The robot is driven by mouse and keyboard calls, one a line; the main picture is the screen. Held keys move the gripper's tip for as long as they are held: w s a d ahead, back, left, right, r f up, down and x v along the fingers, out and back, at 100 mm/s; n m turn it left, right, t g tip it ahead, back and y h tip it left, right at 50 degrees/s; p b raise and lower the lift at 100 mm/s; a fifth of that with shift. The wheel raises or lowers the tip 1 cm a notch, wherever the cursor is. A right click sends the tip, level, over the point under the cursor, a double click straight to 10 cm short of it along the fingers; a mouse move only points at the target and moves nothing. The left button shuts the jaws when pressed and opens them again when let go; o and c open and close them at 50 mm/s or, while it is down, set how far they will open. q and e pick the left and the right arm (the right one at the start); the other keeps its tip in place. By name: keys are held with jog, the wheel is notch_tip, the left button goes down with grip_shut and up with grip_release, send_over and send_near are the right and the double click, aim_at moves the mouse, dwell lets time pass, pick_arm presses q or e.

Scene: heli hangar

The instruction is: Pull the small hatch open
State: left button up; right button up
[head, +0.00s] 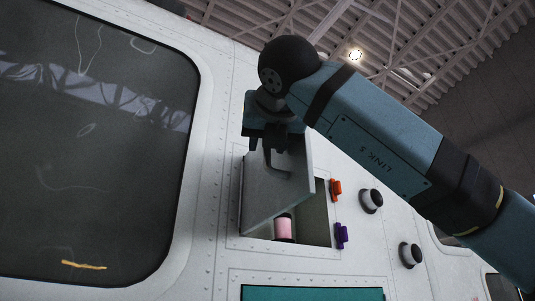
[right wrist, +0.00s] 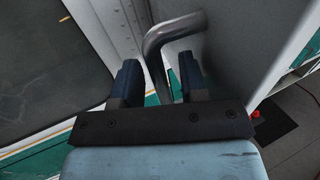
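The small hatch (head: 262,202) is a grey door in the white wall panel, swung outward from its left side, so the compartment (head: 315,215) behind it shows. Its bent grey handle (head: 273,165) is on the door's face and also shows in the right wrist view (right wrist: 156,68). My right gripper (head: 262,145) is at the handle near the top of the door. In the right wrist view, the gripper's fingers (right wrist: 158,80) are apart, with the handle bar between them, close to the left finger and with a gap to the right one. My left gripper is not in view.
A pink cylinder (head: 284,227) stands in the compartment. Orange (head: 335,190) and purple (head: 341,235) latches and round knobs (head: 371,200) sit right of the opening. A large dark window (head: 90,150) is left. A teal panel (head: 310,293) lies below.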

jog(key=s+d+b, duration=0.1)
jog(key=s+b, duration=0.2)
jog(key=s, duration=1)
jog(key=shift+s, duration=0.3)
